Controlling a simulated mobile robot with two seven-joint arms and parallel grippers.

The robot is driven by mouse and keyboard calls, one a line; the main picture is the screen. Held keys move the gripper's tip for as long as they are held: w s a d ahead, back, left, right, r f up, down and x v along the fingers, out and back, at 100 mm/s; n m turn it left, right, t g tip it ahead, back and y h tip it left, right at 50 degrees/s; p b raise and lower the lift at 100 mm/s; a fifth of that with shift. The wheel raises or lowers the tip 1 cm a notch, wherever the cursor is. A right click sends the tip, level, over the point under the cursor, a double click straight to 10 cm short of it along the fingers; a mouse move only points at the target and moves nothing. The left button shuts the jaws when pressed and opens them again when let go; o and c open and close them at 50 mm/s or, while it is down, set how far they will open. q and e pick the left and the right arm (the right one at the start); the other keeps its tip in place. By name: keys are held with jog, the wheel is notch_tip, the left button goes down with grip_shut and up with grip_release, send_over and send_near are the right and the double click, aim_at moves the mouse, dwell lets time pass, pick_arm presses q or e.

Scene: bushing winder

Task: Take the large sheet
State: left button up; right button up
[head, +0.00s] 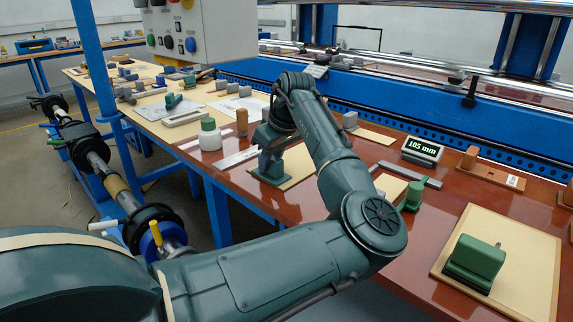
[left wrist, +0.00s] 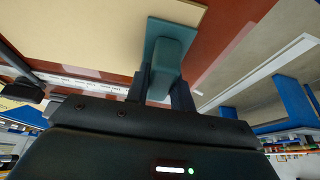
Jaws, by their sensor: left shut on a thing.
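My left gripper (head: 271,149) reaches down over the red-brown table and is shut on a teal block with a flat base (head: 270,173). In the left wrist view the two dark fingers (left wrist: 163,90) are on either side of the teal block (left wrist: 172,55). The block's base overlaps the edge of a beige sheet (head: 297,167), which also shows in the left wrist view (left wrist: 85,30). A larger beige sheet (head: 530,255) lies at the right front with a green handled block (head: 475,262) on it. I cannot tell which sheet the task names. My right gripper is out of view.
A white bottle with a green cap (head: 209,135) and a brown cylinder (head: 242,122) stand left of the gripper. A display reading 105 mm (head: 422,150), a small green block (head: 412,196) and a grey bar (head: 411,174) are to the right. A blue machine frame (head: 480,135) runs behind.

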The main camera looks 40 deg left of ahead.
pick_arm(q)
grip_shut()
jog(key=shift+r, duration=0.1)
